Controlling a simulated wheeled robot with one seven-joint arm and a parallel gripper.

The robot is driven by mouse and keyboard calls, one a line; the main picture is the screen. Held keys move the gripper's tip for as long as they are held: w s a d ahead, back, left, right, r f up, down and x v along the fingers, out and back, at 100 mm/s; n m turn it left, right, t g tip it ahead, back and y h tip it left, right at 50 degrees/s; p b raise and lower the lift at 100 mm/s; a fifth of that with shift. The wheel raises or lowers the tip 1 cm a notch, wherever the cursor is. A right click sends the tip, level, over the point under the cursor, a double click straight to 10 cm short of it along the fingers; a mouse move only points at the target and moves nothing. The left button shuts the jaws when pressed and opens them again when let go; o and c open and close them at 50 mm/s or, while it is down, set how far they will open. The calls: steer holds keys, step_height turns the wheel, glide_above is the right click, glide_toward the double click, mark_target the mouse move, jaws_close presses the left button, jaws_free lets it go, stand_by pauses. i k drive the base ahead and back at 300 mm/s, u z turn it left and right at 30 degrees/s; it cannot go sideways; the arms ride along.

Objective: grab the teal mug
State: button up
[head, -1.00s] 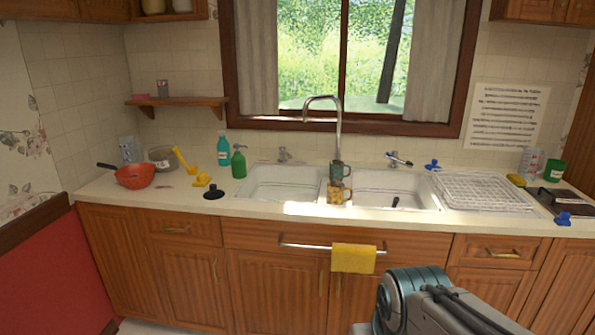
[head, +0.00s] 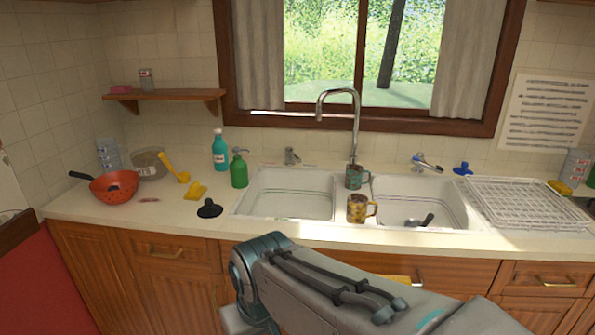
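The teal mug (head: 354,177) stands upright on the divider between the two sink basins, just in front of the faucet. It has a mottled teal and brown surface. A yellow patterned mug (head: 358,208) stands nearer to me, in front of it and apart from it, with its handle to the right. My arm crosses the lower middle of the view, in front of the counter. My gripper is outside the picture, so its state is hidden.
The tall faucet (head: 341,95) rises behind the teal mug. The left basin (head: 290,196) looks empty; the right basin holds a dark ladle (head: 420,221). A white dish rack (head: 525,205) lies at right. A green soap bottle (head: 239,170) and red colander (head: 113,186) stand at left.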

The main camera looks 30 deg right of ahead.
mark_target(355, 172)
steer(key=z, duration=0.4)
steer(key=i, duration=0.95)
steer(key=z, duration=0.95)
steer(key=i, duration=0.35)
steer(key=z, duration=0.3)
